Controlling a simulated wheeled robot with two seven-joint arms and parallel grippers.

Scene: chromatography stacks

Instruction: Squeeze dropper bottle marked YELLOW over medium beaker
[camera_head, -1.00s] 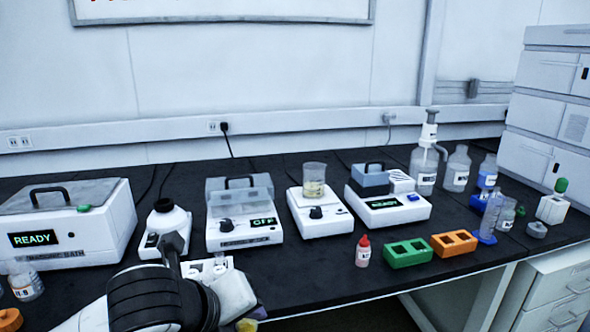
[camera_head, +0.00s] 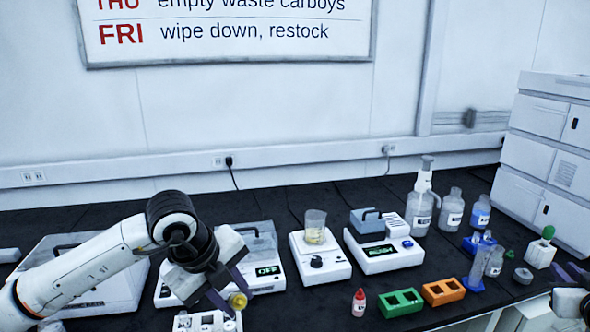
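My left gripper (camera_head: 226,291) hangs at the lower left of the head view, in front of the white devices. Its dark fingers are shut on a small bottle with a yellow end (camera_head: 238,301); its marking cannot be read and much of it is hidden. A clear beaker (camera_head: 315,227) with some yellowish content stands upright on a white stirrer (camera_head: 321,268), to the right of and behind the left gripper, apart from it. My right gripper (camera_head: 572,274) is at the lower right edge, partly cut off; its opening is unclear.
A red-capped dropper bottle (camera_head: 359,302) stands beside a green rack (camera_head: 401,303) and an orange rack (camera_head: 443,291). A white device with an OFF display (camera_head: 265,277) is behind the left gripper. Several bottles and a pump bottle (camera_head: 420,205) stand at the back right.

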